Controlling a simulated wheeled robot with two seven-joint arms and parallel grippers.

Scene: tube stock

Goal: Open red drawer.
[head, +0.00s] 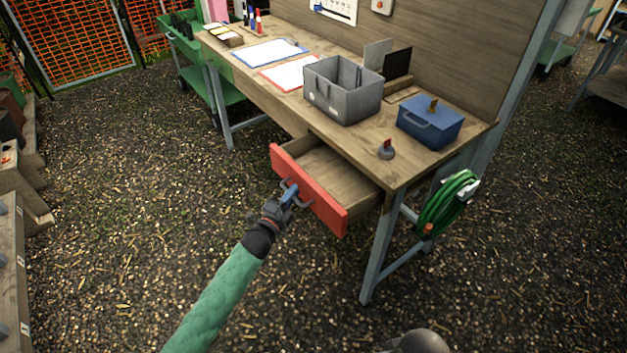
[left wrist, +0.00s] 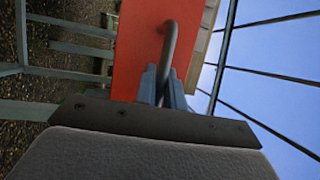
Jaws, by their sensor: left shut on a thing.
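The red drawer (head: 305,189) under the wooden workbench stands pulled out, and its bare wooden inside shows. Its front is red with a grey bar handle on it. My left gripper (head: 289,193) is at this handle, with its blue fingers shut on it. In the left wrist view the fingers (left wrist: 163,90) close around the lower part of the curved handle (left wrist: 169,45), in front of the red drawer front (left wrist: 135,50). My right gripper does not show.
A green hose (head: 446,205) hangs at the bench's right end. The gravel floor in front of the drawer is clear.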

